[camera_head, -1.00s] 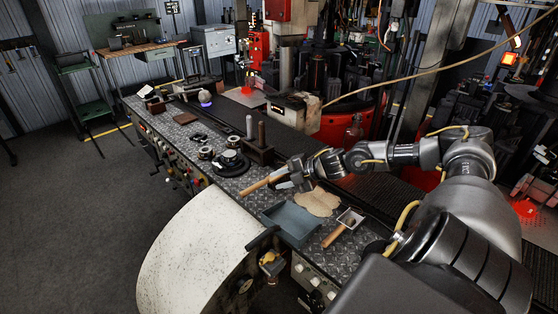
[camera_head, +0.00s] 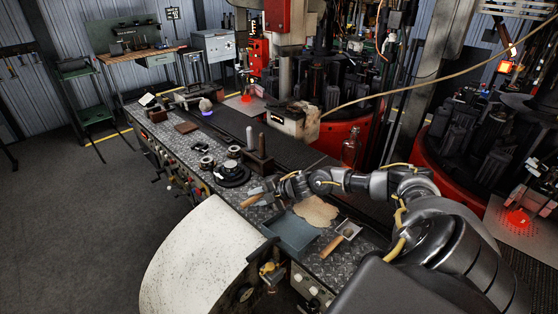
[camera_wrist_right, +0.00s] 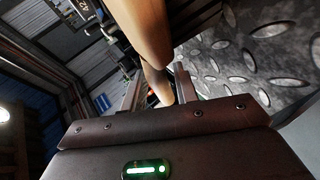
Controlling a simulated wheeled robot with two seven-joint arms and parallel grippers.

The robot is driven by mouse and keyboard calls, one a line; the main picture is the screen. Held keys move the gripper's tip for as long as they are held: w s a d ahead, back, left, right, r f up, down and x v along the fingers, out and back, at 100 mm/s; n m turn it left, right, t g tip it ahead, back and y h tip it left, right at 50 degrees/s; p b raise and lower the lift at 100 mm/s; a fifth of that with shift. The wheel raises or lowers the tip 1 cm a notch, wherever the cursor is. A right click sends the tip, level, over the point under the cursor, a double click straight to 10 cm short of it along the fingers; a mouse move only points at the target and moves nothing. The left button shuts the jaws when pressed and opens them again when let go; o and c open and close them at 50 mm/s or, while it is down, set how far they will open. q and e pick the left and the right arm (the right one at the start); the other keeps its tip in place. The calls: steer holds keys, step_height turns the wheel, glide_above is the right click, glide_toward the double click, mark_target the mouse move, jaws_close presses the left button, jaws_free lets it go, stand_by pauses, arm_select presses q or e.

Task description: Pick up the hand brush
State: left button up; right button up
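The hand brush shows its pale wooden handle (camera_head: 252,200) above the metal-plated bench, just left of my right gripper (camera_head: 270,191). In the right wrist view the wooden handle (camera_wrist_right: 148,35) runs from the top edge down between the two fingers of my right gripper (camera_wrist_right: 158,75). The fingers lie close on both sides of it, and the gripper looks shut on it. The bristles cannot be made out. My left gripper is in neither view.
A blue-grey tray (camera_head: 294,249), a tan sand patch (camera_head: 316,210) and a scoop with a wooden handle (camera_head: 333,246) are at the near right of the bench. A round black mould part (camera_head: 232,178) and a dark block with upright pins (camera_head: 258,164) stand behind the brush.

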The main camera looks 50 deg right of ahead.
steer(key=shift+w, duration=0.15)
jaws_close()
